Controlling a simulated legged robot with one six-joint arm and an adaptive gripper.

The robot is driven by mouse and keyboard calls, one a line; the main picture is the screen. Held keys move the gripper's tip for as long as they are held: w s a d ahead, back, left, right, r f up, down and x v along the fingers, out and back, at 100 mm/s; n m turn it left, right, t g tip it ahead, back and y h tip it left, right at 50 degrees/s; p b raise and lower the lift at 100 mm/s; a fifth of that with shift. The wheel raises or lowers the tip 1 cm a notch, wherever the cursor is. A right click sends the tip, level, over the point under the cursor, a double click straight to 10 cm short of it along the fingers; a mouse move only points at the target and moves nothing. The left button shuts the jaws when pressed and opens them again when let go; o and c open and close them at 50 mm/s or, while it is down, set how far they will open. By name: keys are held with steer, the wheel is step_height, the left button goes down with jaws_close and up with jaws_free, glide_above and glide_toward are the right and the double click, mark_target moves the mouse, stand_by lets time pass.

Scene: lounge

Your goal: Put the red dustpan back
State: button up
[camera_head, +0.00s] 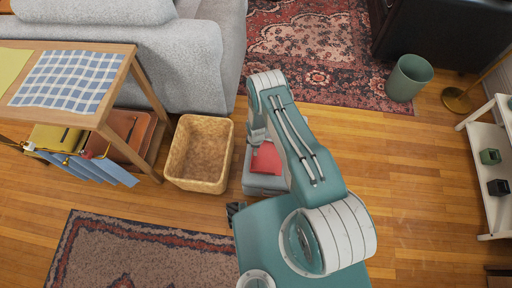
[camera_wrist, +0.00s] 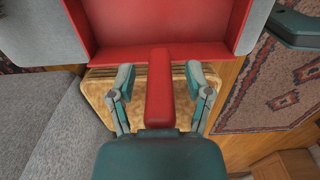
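The red dustpan (camera_head: 266,158) lies on a low grey block (camera_head: 262,185) in the head view, partly hidden by my arm. In the wrist view the dustpan's red pan (camera_wrist: 160,28) fills the top, and its handle (camera_wrist: 160,95) points down toward my gripper. My gripper (camera_wrist: 161,73) is open, with one finger on each side of the handle. A gap shows between each finger and the handle. In the head view my gripper (camera_head: 257,135) is just above the dustpan, its fingers mostly hidden.
A woven basket (camera_head: 171,178) stands left of the grey block. A wooden side table (camera_head: 118,95) and grey sofa (camera_head: 190,55) are at the left. A green bin (camera_head: 409,78) and white shelf (camera_head: 492,145) are at the right. Wooden floor (camera_head: 420,170) is clear between.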

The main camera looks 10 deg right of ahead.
steer(key=shift+r, duration=0.1)
step_height(320, 180, up, 12)
steer(key=shift+w+r, duration=0.15)
steer(key=w+r+m+t, duration=0.1)
steer(key=w+r+m, duration=0.1)
steer(key=r, duration=0.7)
steer(key=w+r+m, duration=0.1)
steer(key=w+r, duration=0.2)
steer(key=r, duration=0.6)
steer(key=s+d+r+m+t, duration=0.1)
steer(key=s+d+r+m, duration=0.2)
steer(key=r, duration=1)
steer(key=s+r+m+t, duration=0.15)
steer(key=s+r, duration=0.25)
steer(key=r, duration=0.9)
steer(key=s+d+r+m+t, duration=0.1)
steer(key=s+r+m, duration=0.2)
steer(key=s+r, duration=0.3)
steer(key=s+d+r+m+t, duration=0.1)
steer(key=s+r+m, duration=0.3)
steer(key=s, duration=1.1)
steer(key=shift+d+r, duration=0.15)
steer(key=shift+r, duration=1.25)
steer(key=shift+w, duration=0.1)
